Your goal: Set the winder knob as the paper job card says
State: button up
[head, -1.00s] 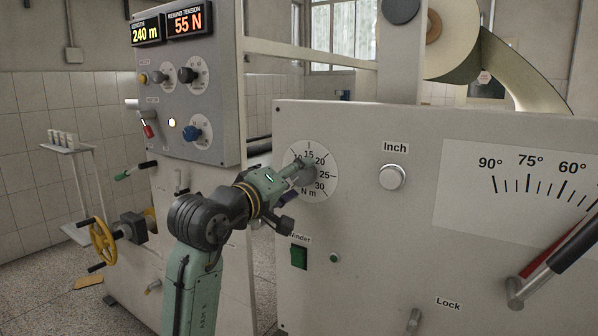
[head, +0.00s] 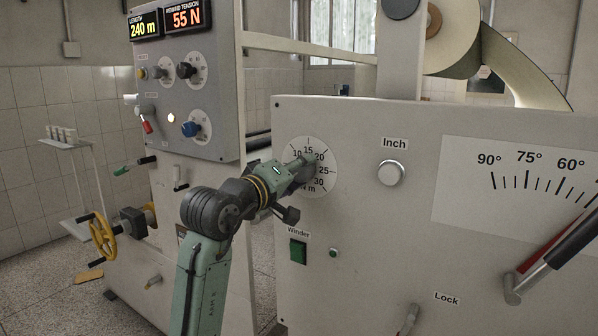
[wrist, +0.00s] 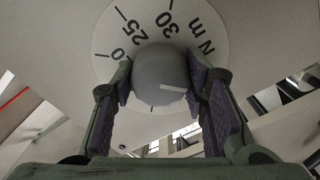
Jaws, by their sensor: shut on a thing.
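The grey round knob (wrist: 160,75) sits on a white dial (head: 327,150), marked from 10 to 30 N m, on the big pale panel. My gripper (head: 306,168) is shut on the knob, one finger on each side, as the wrist view (wrist: 161,90) shows. A white line (wrist: 173,88) shows on the knob's lower right in that view; I cannot tell which number it marks. In the head view my gripper hides most of the knob and part of the scale. A Winder label (head: 299,232) is below the dial. I see no job card.
An Inch button (head: 391,172) is right of the dial. A lever (head: 555,260) stands at the right. A control cabinet (head: 215,120) with knobs and displays is behind my arm.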

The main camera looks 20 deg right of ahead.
jog(key=c, duration=0.4)
jog(key=shift+o, duration=0.2)
